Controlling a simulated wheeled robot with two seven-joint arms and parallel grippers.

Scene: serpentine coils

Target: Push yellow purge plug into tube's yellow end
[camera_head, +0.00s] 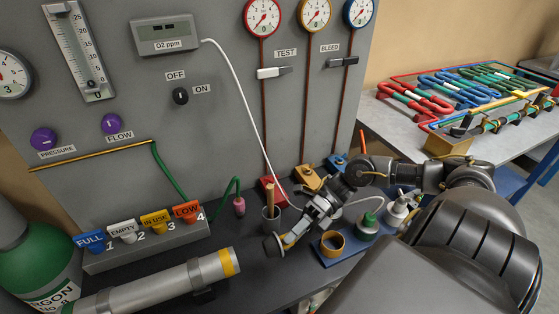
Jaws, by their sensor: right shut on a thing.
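A grey metal tube (160,287) lies on the dark bench at the lower left. Its right end has a yellow band (228,262) and faces my right gripper. My right gripper (287,240) comes in from the right and is shut on a dark grey round piece (271,246). This piece is in the air to the right of the yellow end, apart from it in the picture. No yellow shows on it, so I cannot tell whether it is the yellow purge plug. My left gripper is not in view.
A pot with a wooden stick (270,212) stands behind the gripper. A blue tray (345,256) with a tan ring (332,244) and bottles is to the right. A tag rack (150,241) and green cylinder (45,262) are left. Coloured coils (470,85) lie on the right table.

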